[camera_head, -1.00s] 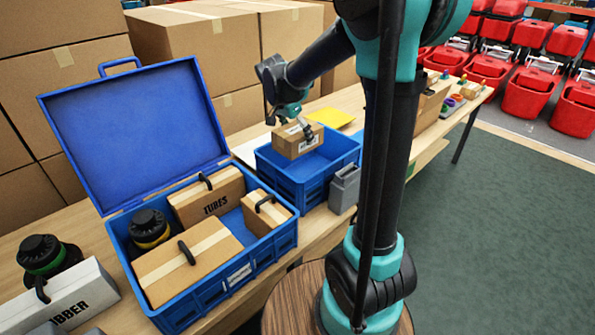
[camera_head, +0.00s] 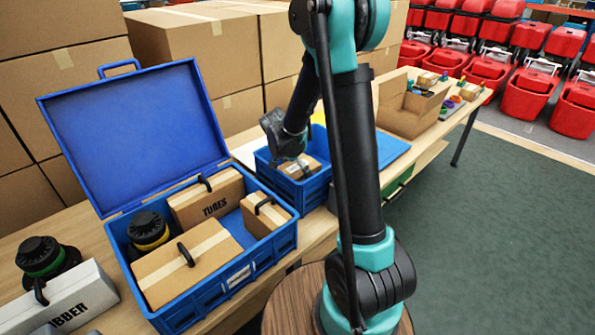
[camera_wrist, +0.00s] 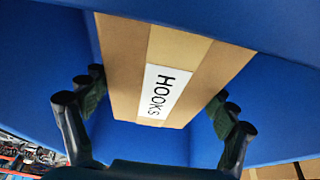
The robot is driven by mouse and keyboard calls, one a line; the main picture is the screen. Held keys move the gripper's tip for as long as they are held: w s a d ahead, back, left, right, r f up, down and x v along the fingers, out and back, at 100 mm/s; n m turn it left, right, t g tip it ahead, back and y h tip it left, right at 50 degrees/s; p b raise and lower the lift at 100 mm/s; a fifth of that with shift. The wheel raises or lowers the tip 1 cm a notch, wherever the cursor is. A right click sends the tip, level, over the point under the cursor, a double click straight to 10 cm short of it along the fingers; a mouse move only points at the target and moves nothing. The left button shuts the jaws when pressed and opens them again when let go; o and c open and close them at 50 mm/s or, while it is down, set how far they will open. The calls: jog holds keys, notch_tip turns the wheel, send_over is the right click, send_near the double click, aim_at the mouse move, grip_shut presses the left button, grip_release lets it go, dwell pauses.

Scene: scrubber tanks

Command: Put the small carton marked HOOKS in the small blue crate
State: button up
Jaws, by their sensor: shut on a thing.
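The small tan carton marked HOOKS (camera_head: 303,166) is inside the small blue crate (camera_head: 303,193), below the rim. My gripper (camera_head: 290,155) reaches down into the crate from above and is shut on the carton. In the wrist view the HOOKS label on the carton (camera_wrist: 200,62) faces the camera, with my gripper's fingers (camera_wrist: 158,100) on either side. The blue crate walls (camera_wrist: 60,60) surround it there. I cannot tell whether the carton touches the crate floor.
A large open blue case (camera_head: 240,277) holds several cartons and a black-and-yellow round item. A white RUBBER box (camera_head: 70,300) lies front left. An open cardboard box (camera_head: 405,120) stands to the right. Stacked large cartons (camera_head: 190,50) are behind the table.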

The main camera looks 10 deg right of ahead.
jog(key=shift+f, duration=0.6)
jog(key=o, duration=1.2)
jog(key=shift+r, duration=0.5)
jog(key=v, duration=1.2)
jog(key=shift+r, duration=0.15)
